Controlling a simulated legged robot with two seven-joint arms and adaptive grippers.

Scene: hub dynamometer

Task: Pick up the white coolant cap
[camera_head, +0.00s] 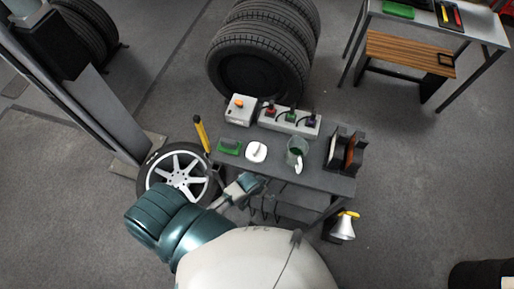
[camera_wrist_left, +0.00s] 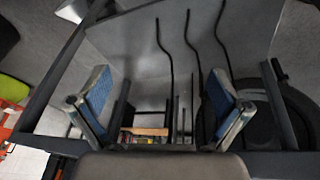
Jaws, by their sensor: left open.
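A small white rounded piece (camera_head: 256,151), which looks like the coolant cap, lies on the dark grey cart top (camera_head: 277,152) between a green block and a green cup. Another small white piece (camera_head: 299,166) is at the green cup (camera_head: 296,149); I cannot tell which white piece is the cap. My left gripper (camera_head: 246,186) is at the cart's near edge, just short of the first white piece. In the left wrist view its blue-padded fingers (camera_wrist_left: 160,110) are spread with nothing gripped. No cap is identifiable there. My right gripper is out of view.
A green block (camera_head: 229,147), a white box with an orange knob (camera_head: 239,109), a socket strip (camera_head: 289,120) and a dark rack (camera_head: 345,151) crowd the cart. A wheel (camera_head: 179,173) stands left, tyres (camera_head: 262,50) behind. Dark rods (camera_wrist_left: 180,60) show beyond the fingers.

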